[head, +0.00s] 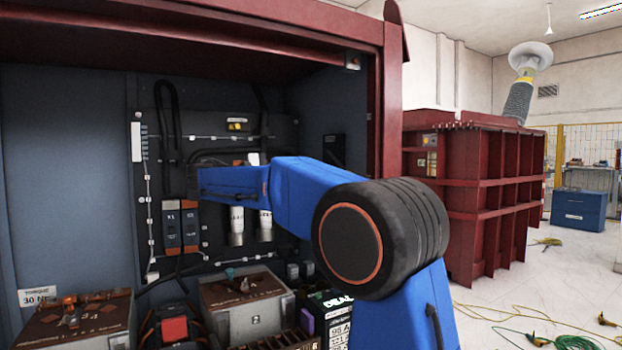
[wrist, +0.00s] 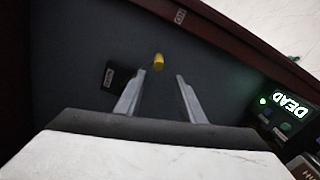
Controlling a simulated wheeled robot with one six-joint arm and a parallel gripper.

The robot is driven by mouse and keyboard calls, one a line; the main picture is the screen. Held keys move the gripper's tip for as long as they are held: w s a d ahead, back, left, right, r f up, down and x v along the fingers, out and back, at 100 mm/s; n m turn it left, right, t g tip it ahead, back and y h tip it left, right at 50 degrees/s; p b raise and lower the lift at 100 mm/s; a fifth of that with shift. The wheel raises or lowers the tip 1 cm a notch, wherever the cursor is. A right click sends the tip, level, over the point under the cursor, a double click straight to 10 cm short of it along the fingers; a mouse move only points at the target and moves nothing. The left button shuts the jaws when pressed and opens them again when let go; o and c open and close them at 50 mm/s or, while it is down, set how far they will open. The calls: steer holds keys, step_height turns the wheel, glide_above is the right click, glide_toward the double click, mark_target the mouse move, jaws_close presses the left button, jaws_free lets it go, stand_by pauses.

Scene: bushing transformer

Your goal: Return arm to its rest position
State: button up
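My blue arm (head: 300,190) reaches from the lower right into the open red cabinet (head: 385,90). In the head view its far end stands in front of the back panel, and I cannot make out the fingers there. In the wrist view my gripper (wrist: 161,74) has its two grey fingers spread apart. A small yellow piece (wrist: 158,61) shows between and just beyond the fingertips, with a gap on each side. The fingers hold nothing that I can see.
Brown-topped boxes (head: 240,290) and a unit with a lit "DEAD" display (wrist: 290,105) stand low in the cabinet. Cables (head: 165,125) hang on the back panel. A red ribbed tank (head: 480,190) stands at right. Yellow and green cables (head: 575,342) lie on the floor.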

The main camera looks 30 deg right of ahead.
steer(key=shift+a, duration=0.45)
steer(key=shift+s, duration=0.1)
steer(key=s+d+f+t+y, duration=0.3)
steer(key=s+f+y, duration=0.6)
steer(key=s+f, duration=1.1)
steer(key=s+a+f+m+y, duration=0.1)
steer(key=s+a+f+y, duration=0.2)
steer(key=s+f, duration=0.3)
steer(key=s+a+f+m+y, duration=0.1)
steer(key=s+a+f+y, duration=0.2)
steer(key=s+f, duration=0.3)
steer(key=s+a+f+m+t+y, duration=0.1)
steer(key=s+a+f+y, duration=0.2)
steer(key=s+a+f, duration=0.2)
step_height(320, 180, down, 4)
steer(key=shift+s+f+m, duration=0.25)
steer(key=shift+s+m, duration=0.05)
steer(key=shift+s, duration=0.7)
